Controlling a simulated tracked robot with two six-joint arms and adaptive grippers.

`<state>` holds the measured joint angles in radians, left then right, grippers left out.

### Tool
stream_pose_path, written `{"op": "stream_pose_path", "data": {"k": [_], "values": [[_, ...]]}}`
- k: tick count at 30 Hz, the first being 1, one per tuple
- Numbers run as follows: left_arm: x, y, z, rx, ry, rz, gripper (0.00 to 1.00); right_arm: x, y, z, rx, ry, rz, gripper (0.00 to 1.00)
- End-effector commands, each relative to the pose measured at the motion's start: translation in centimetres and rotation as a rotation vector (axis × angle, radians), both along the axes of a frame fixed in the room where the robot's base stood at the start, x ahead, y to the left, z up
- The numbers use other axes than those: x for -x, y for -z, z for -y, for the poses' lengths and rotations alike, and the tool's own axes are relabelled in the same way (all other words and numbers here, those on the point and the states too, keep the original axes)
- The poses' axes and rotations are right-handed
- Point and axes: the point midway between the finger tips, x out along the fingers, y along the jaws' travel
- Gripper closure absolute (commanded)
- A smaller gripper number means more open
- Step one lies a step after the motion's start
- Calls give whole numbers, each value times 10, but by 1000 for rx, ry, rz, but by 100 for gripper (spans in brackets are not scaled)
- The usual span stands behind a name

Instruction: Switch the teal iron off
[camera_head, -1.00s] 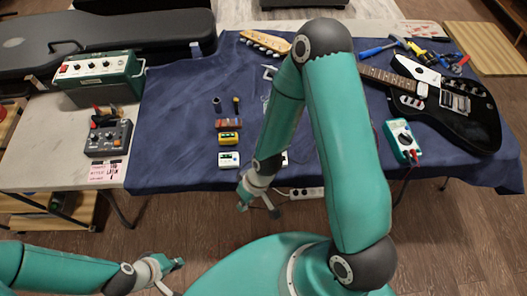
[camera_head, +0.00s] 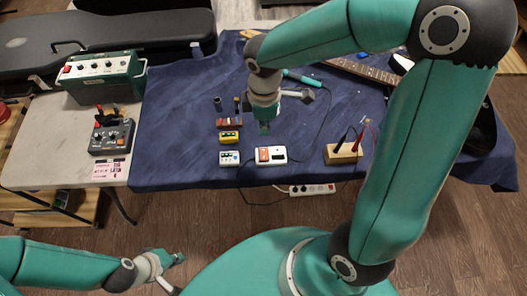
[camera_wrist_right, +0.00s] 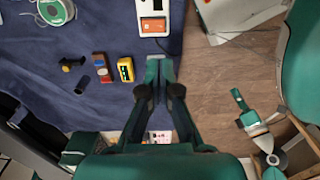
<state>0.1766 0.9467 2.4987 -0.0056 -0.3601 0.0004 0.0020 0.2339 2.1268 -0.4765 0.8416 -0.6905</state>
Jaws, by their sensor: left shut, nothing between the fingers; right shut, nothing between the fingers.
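The teal iron (camera_head: 302,78) lies at the back of the blue cloth, its handle partly hidden by my right wrist. A dark cord curves forward from it. A white box with a red-orange switch (camera_head: 271,154) sits near the cloth's front edge; it also shows in the right wrist view (camera_wrist_right: 153,20). Whether the switch is on or off cannot be told. My right gripper (camera_head: 264,128) is shut and empty, just behind the white box in the picture and apart from it. My left gripper (camera_head: 178,259) is shut and empty, low in front of the table.
The guitar is mostly hidden by my right arm.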

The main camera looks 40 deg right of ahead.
Motion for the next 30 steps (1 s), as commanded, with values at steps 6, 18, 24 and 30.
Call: {"op": "stream_pose_path", "data": {"k": [6, 18, 24, 30], "values": [[0, 0, 0, 0, 0, 0, 100, 1, 17, 0, 0, 0, -5, 100], [0, 3, 0, 0, 0, 0, 100, 2, 96, -1, -1, 1, -8, 100], [0, 5, 0, 0, 0, 0, 100, 1, 127, -1, -3, 0, -4, 100], [0, 6, 0, 0, 0, 0, 100, 1, 139, -2, -2, 0, -2, 100]]}}
